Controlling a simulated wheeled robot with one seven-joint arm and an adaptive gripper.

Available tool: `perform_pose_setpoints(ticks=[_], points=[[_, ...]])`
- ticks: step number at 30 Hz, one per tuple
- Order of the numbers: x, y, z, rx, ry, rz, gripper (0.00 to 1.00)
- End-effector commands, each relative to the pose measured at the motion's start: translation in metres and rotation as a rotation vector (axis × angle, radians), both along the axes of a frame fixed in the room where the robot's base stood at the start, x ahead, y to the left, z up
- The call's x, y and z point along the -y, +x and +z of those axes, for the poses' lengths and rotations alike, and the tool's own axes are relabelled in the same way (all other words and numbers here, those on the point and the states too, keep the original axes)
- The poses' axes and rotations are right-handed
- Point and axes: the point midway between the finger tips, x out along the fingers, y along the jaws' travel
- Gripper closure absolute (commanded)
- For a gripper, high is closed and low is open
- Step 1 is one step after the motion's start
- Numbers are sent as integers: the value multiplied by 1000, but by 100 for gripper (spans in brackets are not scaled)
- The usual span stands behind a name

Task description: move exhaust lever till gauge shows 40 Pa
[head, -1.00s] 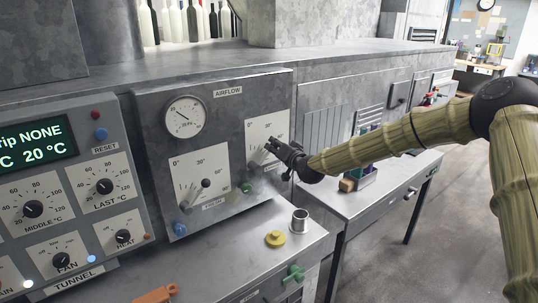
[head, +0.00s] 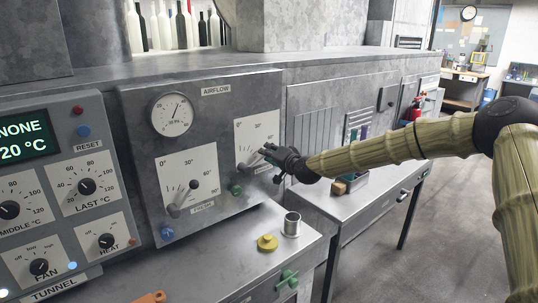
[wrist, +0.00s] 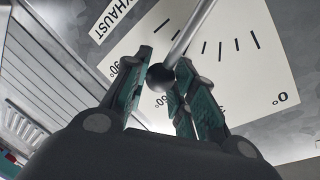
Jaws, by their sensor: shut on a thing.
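The exhaust lever is a grey rod (wrist: 190,35) with a black ball knob (wrist: 160,77), on a white scale plate (wrist: 235,70) marked 0° to 90°. In the wrist view the knob appears close to the 60° label. My gripper (wrist: 166,68) is shut on the lever at its knob, one green-padded finger on each side. In the head view my gripper (head: 269,151) hides the knob, and the lever's shaft (head: 246,166) shows left of it. The round pressure gauge (head: 172,113) has its needle pointing up and right; its numbers are too small to read.
A second lever, fresh (head: 193,185), stands left of the exhaust one on the airflow panel (head: 215,105). A metal cup (head: 291,224) and yellow knob (head: 267,243) are on the bench below.

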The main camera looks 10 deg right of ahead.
Motion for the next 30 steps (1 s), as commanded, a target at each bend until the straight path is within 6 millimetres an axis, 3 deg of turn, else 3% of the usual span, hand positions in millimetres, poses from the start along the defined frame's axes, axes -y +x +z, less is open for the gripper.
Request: perform_pose_setpoints(ticks=[2,3,7,20,30], points=[[2,1,-1,0,-1,-3,100],[2,0,-1,0,-1,-3,72],[1,1,-1,1,-1,-2,51],[3,-6,1,0,-1,0,51],[25,-57,9,0,1,0,51]])
